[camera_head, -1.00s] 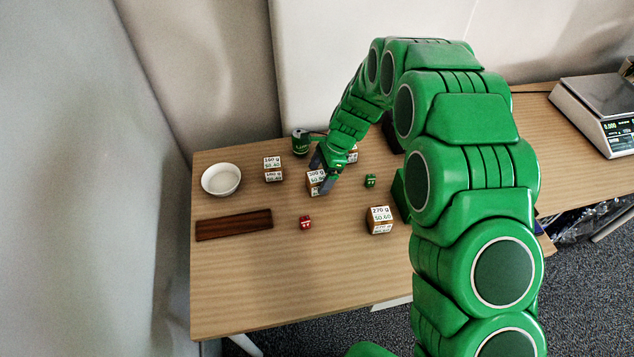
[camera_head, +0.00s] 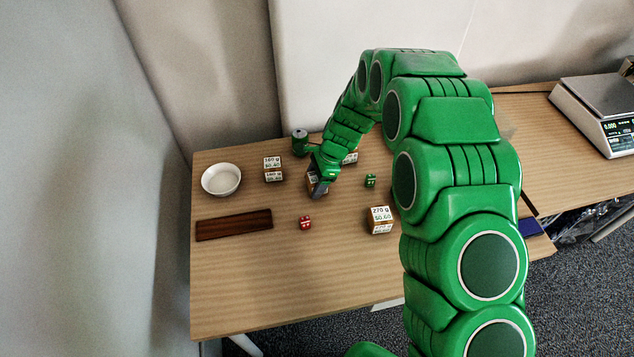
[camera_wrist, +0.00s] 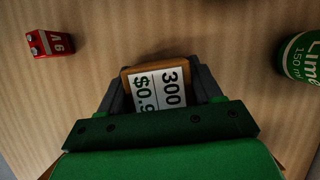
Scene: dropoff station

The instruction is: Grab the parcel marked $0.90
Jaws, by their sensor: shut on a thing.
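The parcel with the white label reading 300 and $0.9 (camera_wrist: 160,88) is a brown box seen from above in the wrist view; the label's last digit is hidden by my gripper's body. My gripper (camera_wrist: 160,80) has a dark finger on each side of it and is shut on it. In the head view my gripper (camera_head: 319,187) is low at the table, and its fingers cover most of the parcel (camera_head: 311,181). The parcel appears to be at table level; I cannot tell whether it touches the table.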

